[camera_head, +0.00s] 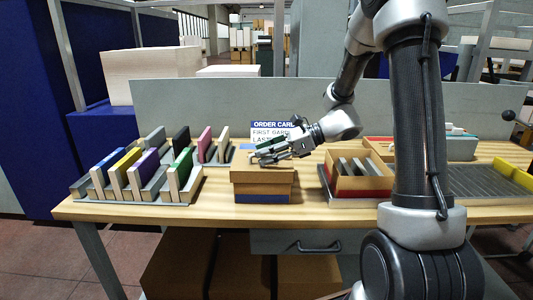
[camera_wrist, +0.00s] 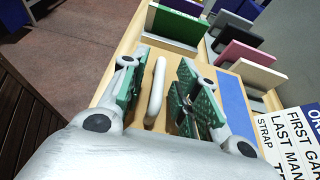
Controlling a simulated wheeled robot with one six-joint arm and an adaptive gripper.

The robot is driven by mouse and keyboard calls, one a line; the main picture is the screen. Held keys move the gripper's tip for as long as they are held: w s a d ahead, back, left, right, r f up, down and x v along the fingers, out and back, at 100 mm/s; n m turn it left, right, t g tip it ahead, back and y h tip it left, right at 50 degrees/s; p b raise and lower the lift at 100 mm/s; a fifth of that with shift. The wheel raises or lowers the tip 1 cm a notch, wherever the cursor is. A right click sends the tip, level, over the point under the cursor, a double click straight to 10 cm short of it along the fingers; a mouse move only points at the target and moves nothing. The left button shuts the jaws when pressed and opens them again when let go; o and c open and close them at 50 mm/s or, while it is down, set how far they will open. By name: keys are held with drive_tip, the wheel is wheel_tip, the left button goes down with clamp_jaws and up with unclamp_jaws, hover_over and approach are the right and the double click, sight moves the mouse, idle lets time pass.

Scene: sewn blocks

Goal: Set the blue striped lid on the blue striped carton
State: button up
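The blue striped carton (camera_head: 263,196) stands near the front middle of the table, with a blue band low on its front. My gripper (camera_head: 265,156) is just above and behind the lid's top. In the wrist view, my gripper (camera_wrist: 160,98) has its green-padded fingers apart. A pale rounded bar (camera_wrist: 156,90) lies between them, with gaps on both sides; it may be the lid's handle.
Racks with coloured boards (camera_head: 140,175) stand to the left. A red striped carton (camera_head: 358,184) with grey pieces inside is to the right. An order card sign (camera_head: 272,130) stands behind my gripper. A grey ribbed tray (camera_head: 480,181) lies at the far right. Some bare tabletop shows along the front.

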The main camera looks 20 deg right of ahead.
drive_tip(key=shift+d+r, duration=0.2)
drive_tip(key=shift+r, duration=0.25)
drive_tip(key=v, duration=1.1)
drive_tip(key=s+a+r+n+g+h, duration=0.1)
drive_tip(key=s+n+g+h, duration=0.15)
drive_tip(key=s+n, duration=0.35)
drive_tip(key=s+a+r+n+g+h, duration=0.1)
drive_tip(key=s+a+n+h, duration=0.2)
drive_tip(key=s, duration=0.5)
drive_tip(key=s+d+r+n+t+h, duration=0.1)
drive_tip(key=s+d+n+t+h, duration=0.2)
drive_tip(key=s+d+n+h, duration=0.4)
drive_tip(key=shift+s+d+r+n+t, duration=0.25)
drive_tip(key=shift+s+d+n, duration=0.8)
drive_tip(key=shift+n, duration=1.75)
drive_tip(key=shift+s+a+f+h, duration=0.1)
drive_tip(key=shift+s+a+h, duration=0.05)
drive_tip(key=shift+h, duration=0.1)
